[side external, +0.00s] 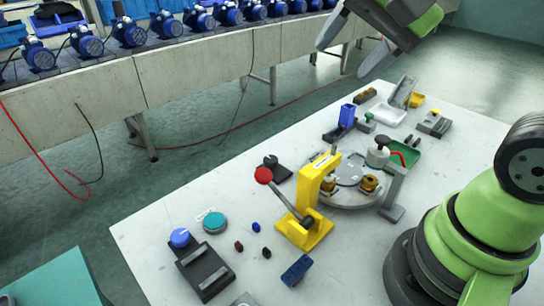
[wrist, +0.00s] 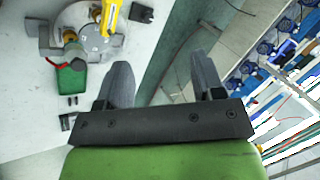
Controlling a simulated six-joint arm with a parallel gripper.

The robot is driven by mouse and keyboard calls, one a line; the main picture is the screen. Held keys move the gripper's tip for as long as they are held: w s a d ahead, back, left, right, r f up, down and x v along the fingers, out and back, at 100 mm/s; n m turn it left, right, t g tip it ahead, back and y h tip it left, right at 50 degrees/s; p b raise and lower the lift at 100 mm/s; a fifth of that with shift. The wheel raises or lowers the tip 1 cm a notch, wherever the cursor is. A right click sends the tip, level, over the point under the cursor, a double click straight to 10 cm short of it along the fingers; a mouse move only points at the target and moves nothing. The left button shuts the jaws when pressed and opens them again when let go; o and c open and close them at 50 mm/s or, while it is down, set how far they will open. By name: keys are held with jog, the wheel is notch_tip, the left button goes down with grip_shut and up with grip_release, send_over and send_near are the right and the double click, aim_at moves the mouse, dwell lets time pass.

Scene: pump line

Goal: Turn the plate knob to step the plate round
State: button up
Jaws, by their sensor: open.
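A round grey plate (side external: 348,193) carrying brass-coloured parts sits on the white table, partly hidden by the yellow lever press (side external: 318,195). The plate (wrist: 97,38) also shows at the top left of the wrist view. A blue knob (side external: 180,237) stands on a dark box (side external: 204,268) at the table's near left. A dark knob-like part (side external: 270,161) on a black base lies behind the press; I cannot tell which is the plate knob. My gripper (side external: 345,60) is open and empty, high above the table's far edge and well away from both. Its fingers (wrist: 162,65) show apart in the wrist view.
A red-balled lever (side external: 263,176) sticks out from the press. A teal disc (side external: 214,222) lies near the blue knob. A conveyor with several blue pumps (side external: 130,32) runs behind, across a floor gap.

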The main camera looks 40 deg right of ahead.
jog(key=w+d+f+m+g, duration=0.1)
jog(key=w+f+m, duration=0.3)
jog(key=w+m, duration=0.15)
jog(key=m+g, duration=0.2)
jog(key=m, duration=0.9)
send_near(271, 158)
jog(key=shift+y, duration=0.3)
jog(key=x, duration=0.9)
jog(key=shift+d+f, duration=0.1)
jog(key=shift+f, duration=0.2)
jog(key=c, duration=0.9)
